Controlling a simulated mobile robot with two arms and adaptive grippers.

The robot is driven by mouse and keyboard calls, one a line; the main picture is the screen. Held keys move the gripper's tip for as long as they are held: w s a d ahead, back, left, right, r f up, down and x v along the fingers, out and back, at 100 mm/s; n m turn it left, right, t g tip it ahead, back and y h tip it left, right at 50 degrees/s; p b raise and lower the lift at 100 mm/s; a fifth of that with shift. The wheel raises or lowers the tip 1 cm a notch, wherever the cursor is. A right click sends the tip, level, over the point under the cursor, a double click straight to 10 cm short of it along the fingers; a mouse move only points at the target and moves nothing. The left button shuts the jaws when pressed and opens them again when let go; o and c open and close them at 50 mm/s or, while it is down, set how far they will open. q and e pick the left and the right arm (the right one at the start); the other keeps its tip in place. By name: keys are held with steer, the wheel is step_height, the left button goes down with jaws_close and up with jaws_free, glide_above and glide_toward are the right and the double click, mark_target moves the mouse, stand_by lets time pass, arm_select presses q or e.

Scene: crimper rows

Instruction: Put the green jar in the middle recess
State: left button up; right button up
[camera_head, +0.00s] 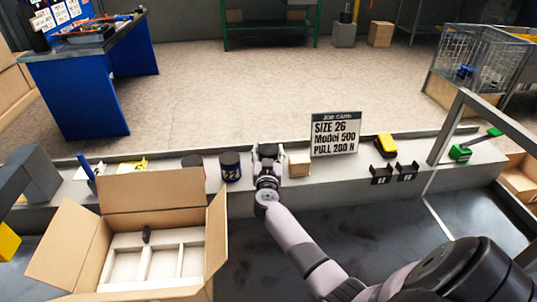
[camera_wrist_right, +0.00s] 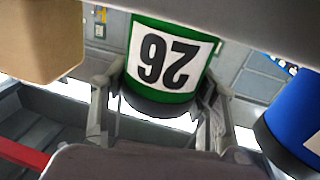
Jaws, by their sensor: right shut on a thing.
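The green jar (camera_wrist_right: 195,60), with a white label reading 26, is between the fingers of my right gripper (camera_wrist_right: 160,100) in the right wrist view. In the head view my right gripper (camera_head: 267,153) is at the long grey ledge, and the jar is mostly hidden behind it; whether the jar touches the ledge I cannot tell. An open cardboard box (camera_head: 65,245) stands at the front left. Its white insert (camera_head: 195,237) has recesses side by side. My left gripper is not in view.
A dark blue jar (camera_head: 230,165) stands left of my gripper and a small tan block (camera_head: 299,163) right of it. A red-and-black jar (camera_head: 192,161) is partly behind the box flap. A job card (camera_head: 335,134) reads SIZE 26. Black holders (camera_head: 381,174) and a green tool (camera_head: 460,152) lie farther right.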

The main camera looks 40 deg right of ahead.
steer(key=shift+r, duration=0.1)
steer(key=o, duration=1.8)
